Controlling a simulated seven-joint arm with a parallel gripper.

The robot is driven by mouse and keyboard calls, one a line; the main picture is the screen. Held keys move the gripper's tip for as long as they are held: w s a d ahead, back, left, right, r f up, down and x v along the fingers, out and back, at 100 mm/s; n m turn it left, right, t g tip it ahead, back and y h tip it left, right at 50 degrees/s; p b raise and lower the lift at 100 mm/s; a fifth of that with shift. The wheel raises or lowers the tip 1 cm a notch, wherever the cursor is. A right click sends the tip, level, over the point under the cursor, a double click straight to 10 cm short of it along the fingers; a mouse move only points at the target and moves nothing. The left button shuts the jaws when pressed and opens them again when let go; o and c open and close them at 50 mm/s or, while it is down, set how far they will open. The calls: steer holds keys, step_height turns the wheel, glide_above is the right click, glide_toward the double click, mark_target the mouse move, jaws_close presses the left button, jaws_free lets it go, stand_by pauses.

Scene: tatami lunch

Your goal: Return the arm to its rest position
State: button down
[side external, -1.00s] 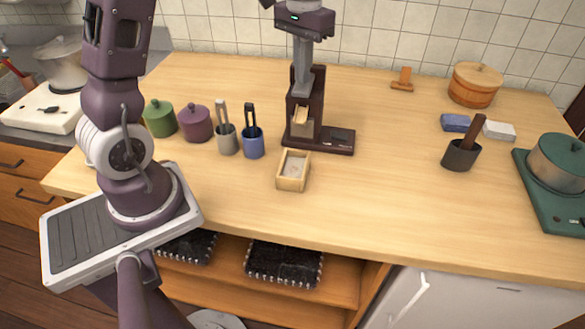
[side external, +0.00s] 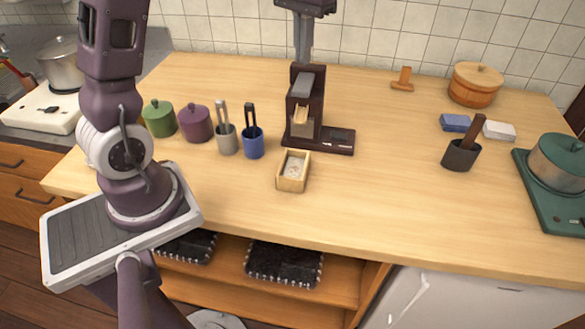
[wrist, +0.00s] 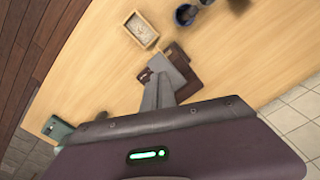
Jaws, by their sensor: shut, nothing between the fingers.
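My gripper (side external: 303,55) is at the top of the side external view, pointing down with its grey fingers together and nothing between them. It is just above a dark brown upright stand (side external: 296,103) that has a grey top piece and a flat base. The fingers (wrist: 160,92) also show in the wrist view, over the stand (wrist: 186,72). The upper part of the gripper is cut off by the frame edge in the side view.
A small wooden box (side external: 293,186) with pale contents sits in front of the stand. Left are a blue cup (side external: 253,147), a grey cup (side external: 227,145), and purple (side external: 195,124) and green (side external: 159,119) lidded pots. Right are a dark cup (side external: 460,158) and a green pot (side external: 560,160).

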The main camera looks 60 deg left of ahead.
steer(key=shift+s+d+r, duration=0.1)
steer(key=shift+r, duration=0.6)
steer(key=s+d+r+m+t, duration=0.1)
steer(key=s+d+r, duration=0.15)
steer(key=s, duration=0.25)
steer(key=s+d+r+t, duration=0.1)
steer(key=s+d+r, duration=0.1)
steer(key=s+d, duration=0.25)
steer(key=s+d+f+m+t, duration=0.1)
steer(key=s+d, duration=0.1)
steer(key=s, duration=0.4)
steer(key=s+d+f+m+t, duration=0.1)
steer(key=s+d+f+t, duration=0.1)
steer(key=s, duration=0.4)
steer(key=shift+s+d+t, duration=0.2)
steer(key=shift+s+t, duration=0.1)
steer(key=shift+s, duration=0.05)
